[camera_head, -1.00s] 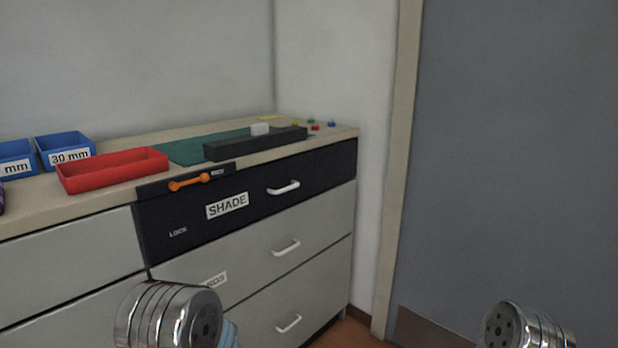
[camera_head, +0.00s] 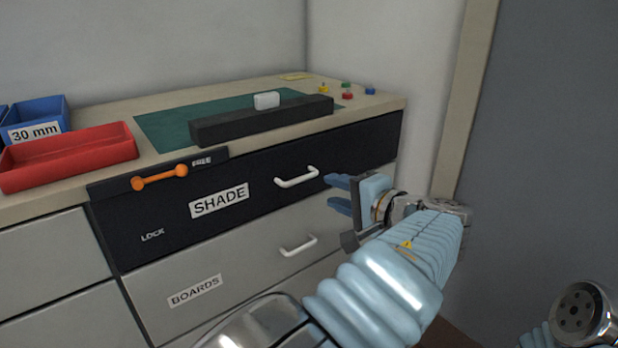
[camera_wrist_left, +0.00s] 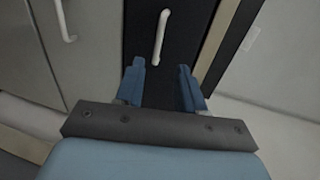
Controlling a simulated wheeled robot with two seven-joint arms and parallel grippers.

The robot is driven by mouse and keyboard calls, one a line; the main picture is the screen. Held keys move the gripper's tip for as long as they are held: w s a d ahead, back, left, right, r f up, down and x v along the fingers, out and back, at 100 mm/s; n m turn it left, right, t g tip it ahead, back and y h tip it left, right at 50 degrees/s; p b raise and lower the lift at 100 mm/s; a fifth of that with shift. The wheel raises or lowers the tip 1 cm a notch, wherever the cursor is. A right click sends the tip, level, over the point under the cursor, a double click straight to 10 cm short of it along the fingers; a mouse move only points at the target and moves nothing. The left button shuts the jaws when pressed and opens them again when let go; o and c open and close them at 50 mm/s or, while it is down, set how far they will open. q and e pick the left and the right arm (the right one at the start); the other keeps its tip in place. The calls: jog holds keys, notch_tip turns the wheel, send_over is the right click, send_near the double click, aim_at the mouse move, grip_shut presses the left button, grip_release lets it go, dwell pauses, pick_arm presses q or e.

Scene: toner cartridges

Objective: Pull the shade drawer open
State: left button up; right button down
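The black drawer labelled SHADE (camera_head: 219,201) is shut in the cabinet's top row. Its white bar handle (camera_head: 297,177) shows in the head view and in the left wrist view (camera_wrist_left: 161,36). An orange latch bar (camera_head: 160,177) sits on a dark strip at the drawer's upper left, above the word LOCK. My left gripper (camera_head: 334,193) is open and empty, just right of the handle and apart from it. In the left wrist view its two blue fingers (camera_wrist_left: 162,88) are spread, with the handle beyond them. My right gripper is out of the head view; only part of that arm shows at lower right.
The grey BOARDS drawer (camera_head: 196,290) with its handle (camera_head: 298,246) is below. On the cabinet top are a red tray (camera_head: 66,161), blue bins (camera_head: 40,113), a black bar (camera_head: 262,121), a white block (camera_head: 266,100) and small coloured knobs. A grey door (camera_head: 560,150) stands at right.

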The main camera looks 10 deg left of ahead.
aim_at(302, 180)
pick_arm(q)
jog(key=x, duration=1)
jog(key=shift+w+a+f, duration=0.2)
jog(key=shift+w+a, duration=0.05)
jog(key=shift+a, duration=0.05)
jog(key=shift+c, duration=0.3)
grip_shut()
